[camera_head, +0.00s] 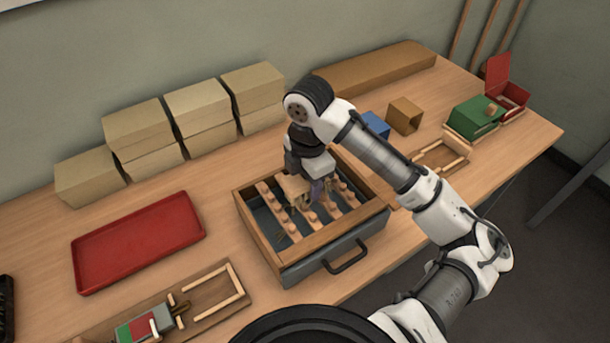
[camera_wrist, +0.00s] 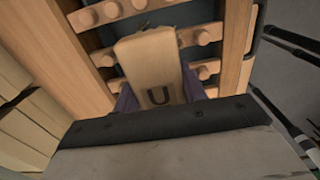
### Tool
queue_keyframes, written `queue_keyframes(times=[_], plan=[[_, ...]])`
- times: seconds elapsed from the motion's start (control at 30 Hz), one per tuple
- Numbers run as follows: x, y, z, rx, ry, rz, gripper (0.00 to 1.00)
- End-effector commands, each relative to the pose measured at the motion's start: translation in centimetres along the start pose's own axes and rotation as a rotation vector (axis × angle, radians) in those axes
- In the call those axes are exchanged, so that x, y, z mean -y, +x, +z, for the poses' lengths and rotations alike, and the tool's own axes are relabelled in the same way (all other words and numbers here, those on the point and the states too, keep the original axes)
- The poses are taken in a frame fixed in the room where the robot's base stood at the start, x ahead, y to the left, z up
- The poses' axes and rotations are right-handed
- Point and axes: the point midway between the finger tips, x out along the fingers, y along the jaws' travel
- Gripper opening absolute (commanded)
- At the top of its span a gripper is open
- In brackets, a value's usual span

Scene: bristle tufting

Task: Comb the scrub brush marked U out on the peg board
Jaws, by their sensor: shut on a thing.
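The scrub brush marked U (camera_wrist: 150,62) is a pale wooden block with a dark letter U on its near end in the wrist view. My gripper (camera_wrist: 158,98) is shut on it, with purple fingers at its two sides. In the head view the brush (camera_head: 294,187) is partly hidden by my gripper (camera_head: 318,188), and some bristles show below it. The peg board (camera_head: 345,222) has wooden rails with round pegs set in an open wooden drawer-like box. The brush is over the pegs. I cannot tell whether its bristles touch them.
A red tray (camera_head: 138,242) lies left of the box. Cardboard boxes (camera_head: 140,128) are stacked along the wall. A wooden frame with a red and green block (camera_head: 146,327) lies at the front left. A blue block (camera_head: 375,125), a small brown box (camera_head: 404,116) and a green box (camera_head: 473,117) stand to the right.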

Motion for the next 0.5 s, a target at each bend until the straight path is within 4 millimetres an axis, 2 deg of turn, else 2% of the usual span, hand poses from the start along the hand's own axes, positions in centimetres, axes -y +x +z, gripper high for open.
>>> queue_keyframes(times=[0.5], plan=[[3.6, 0.3, 0.0, -0.001, 0.0, -0.001, 0.23]])
